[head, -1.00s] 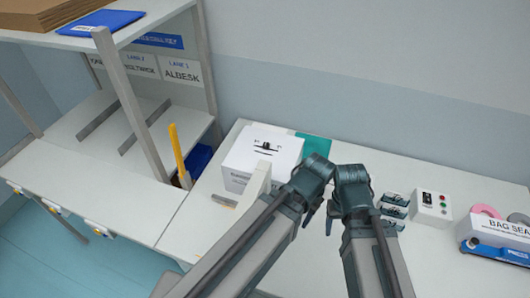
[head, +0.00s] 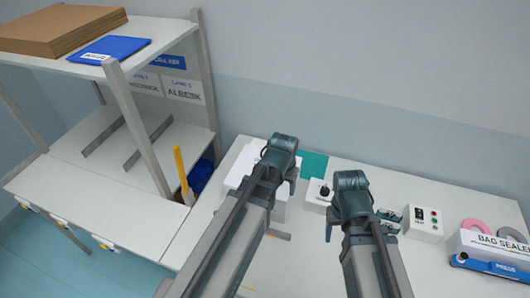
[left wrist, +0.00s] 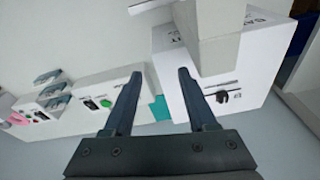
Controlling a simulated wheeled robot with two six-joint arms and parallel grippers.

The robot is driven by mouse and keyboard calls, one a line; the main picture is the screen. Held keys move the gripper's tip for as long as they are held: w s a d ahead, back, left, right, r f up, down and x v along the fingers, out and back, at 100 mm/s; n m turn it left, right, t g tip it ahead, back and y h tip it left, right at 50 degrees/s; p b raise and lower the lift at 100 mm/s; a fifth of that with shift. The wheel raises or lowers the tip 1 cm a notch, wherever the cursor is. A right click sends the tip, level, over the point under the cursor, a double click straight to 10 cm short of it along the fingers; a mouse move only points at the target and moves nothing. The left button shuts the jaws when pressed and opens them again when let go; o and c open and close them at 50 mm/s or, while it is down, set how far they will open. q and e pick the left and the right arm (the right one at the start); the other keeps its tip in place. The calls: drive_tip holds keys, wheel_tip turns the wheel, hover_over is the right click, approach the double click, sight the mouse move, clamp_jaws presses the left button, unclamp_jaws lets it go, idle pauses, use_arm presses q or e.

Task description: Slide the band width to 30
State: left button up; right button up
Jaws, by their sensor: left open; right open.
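A white box (head: 279,212) with a printed front stands on the table, mostly hidden behind my left arm in the head view. In the left wrist view the white box (left wrist: 240,82) shows a black slider knob (left wrist: 222,96) on a slotted scale; its numbers are too small to read. My left gripper (head: 281,150) is over the box in the head view. In the left wrist view its two fingers (left wrist: 160,74) are apart and empty, beside the box and clear of the knob. My right gripper (head: 349,185) is open over the table, right of the box.
A small box with a black dial (head: 323,191) stands between my grippers. A switch box (head: 424,222) and bag sealer (head: 490,243) stand at right. A shelf unit (head: 120,92) stands at left.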

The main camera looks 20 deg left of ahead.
use_arm(q)
drive_tip(key=w+a+r+n+t+p, duration=0.1)
drive_tip(key=w+a+r+p, duration=0.1)
drive_tip(key=w+a+r, duration=0.3)
drive_tip(key=w+a+r+n+t+p, duration=0.1)
drive_tip(key=w+a+r+p, duration=0.15)
drive_tip(key=a, duration=0.35)
use_arm(e)
wheel_tip(320, 180, up, 6)
use_arm(q)
drive_tip(key=b+x, duration=1.3)
drive_tip(key=x, duration=0.1)
drive_tip(key=shift+w, duration=0.45)
use_arm(e)
wheel_tip(320, 180, down, 13)
use_arm(q)
drive_tip(key=shift+r, duration=0.1)
use_arm(e)
drive_tip(key=shift+r, duration=0.1)
use_arm(q)
clamp_jaws()
